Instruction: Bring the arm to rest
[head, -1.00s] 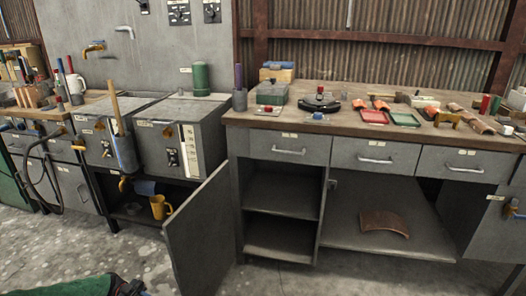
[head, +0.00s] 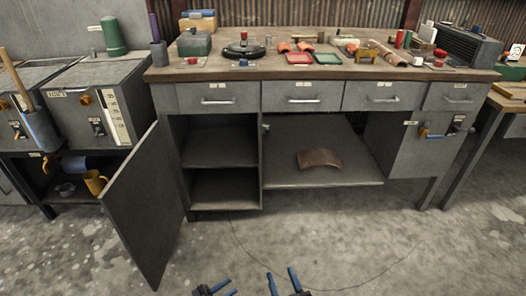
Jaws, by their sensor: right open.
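My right gripper (head: 284,281) shows at the bottom edge, right of centre. Its two blue fingers are apart with nothing between them, over the bare floor. My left gripper (head: 214,288) is just left of it, mostly cut off by the bottom edge. Only blue fingertips show, and I cannot tell whether it is open or shut. Neither gripper is seen touching anything.
A grey workbench (head: 325,73) with drawers stands ahead, bearing trays and small parts. Its left cabinet door (head: 147,205) hangs open toward me. A curved brown plate (head: 319,160) lies on the lower shelf. The concrete floor (head: 370,235) in front is clear.

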